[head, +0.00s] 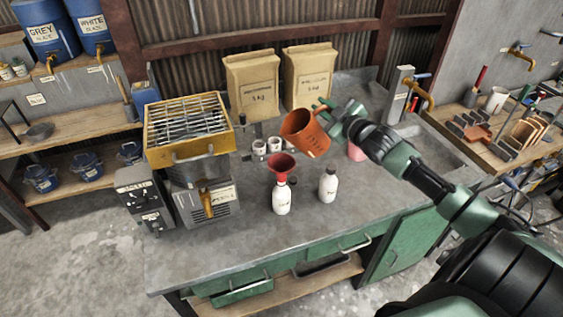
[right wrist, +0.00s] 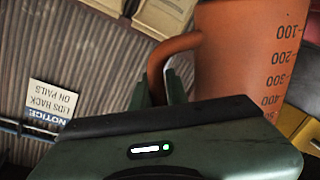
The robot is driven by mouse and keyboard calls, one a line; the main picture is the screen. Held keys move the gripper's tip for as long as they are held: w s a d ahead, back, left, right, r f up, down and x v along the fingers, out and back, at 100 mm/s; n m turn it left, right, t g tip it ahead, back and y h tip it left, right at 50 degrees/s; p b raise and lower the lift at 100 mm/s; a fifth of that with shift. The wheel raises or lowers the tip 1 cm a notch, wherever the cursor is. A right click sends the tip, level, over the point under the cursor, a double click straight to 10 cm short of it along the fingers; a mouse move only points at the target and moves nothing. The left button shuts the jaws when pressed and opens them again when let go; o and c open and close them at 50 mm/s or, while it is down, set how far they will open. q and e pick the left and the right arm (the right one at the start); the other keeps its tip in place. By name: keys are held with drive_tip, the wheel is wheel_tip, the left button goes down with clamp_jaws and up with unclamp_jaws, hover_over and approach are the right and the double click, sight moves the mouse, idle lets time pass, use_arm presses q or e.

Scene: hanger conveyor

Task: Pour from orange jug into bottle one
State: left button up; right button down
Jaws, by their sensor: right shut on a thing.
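The orange jug (head: 305,134) is held in the air above the bench, tilted with its mouth toward the left. My right gripper (head: 328,112) is shut on its handle, which shows in the right wrist view along with the jug's graduated wall (right wrist: 240,50). A white bottle (head: 282,200) stands upright on the bench with a red funnel (head: 281,164) on top, below and left of the jug. A second white bottle (head: 328,184) stands to its right without a funnel. Which is bottle one I cannot read. No stream shows. My left gripper is not in view.
Two small white cups (head: 260,147) stand behind the bottles. A yellow-framed grate unit (head: 187,128) is at the left of the bench (head: 300,245). Two paper sacks (head: 252,84) stand at the back. A pink container (head: 356,151) is beside my right arm. The bench front is clear.

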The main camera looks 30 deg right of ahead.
sight(305, 111)
drive_tip(key=shift+w+a+r+n+p, duration=0.1)
drive_tip(key=shift+a+r+n+p, duration=0.1)
drive_tip(key=shift+r+n+p, duration=0.35)
idle(0.4)
drive_tip(key=shift+w+a+r+n+g+h, duration=0.1)
drive_tip(key=shift+a+n+g+h, duration=0.1)
drive_tip(key=shift+a+n, duration=0.35)
drive_tip(key=shift+w+a+n+g+h, duration=0.1)
drive_tip(key=shift+a+n+h, duration=0.1)
drive_tip(key=shift+n, duration=0.5)
idle(1.3)
drive_tip(key=shift+w+a+f+n+h, duration=0.15)
drive_tip(key=shift+a+n+h, duration=0.05)
drive_tip(key=shift+a+n, duration=0.4)
drive_tip(key=shift+w+a+f+n+h, duration=0.1)
drive_tip(key=shift+a+n+h, duration=0.1)
drive_tip(key=shift+a+n, duration=0.4)
idle(1.6)
drive_tip(key=shift+a+f+n, duration=0.2)
drive_tip(key=shift+a+n, duration=0.1)
idle(0.8)
drive_tip(key=shift+w+a+f, duration=0.1)
drive_tip(key=shift+w+a, duration=0.05)
drive_tip(key=shift+a, duration=0.1)
idle(0.4)
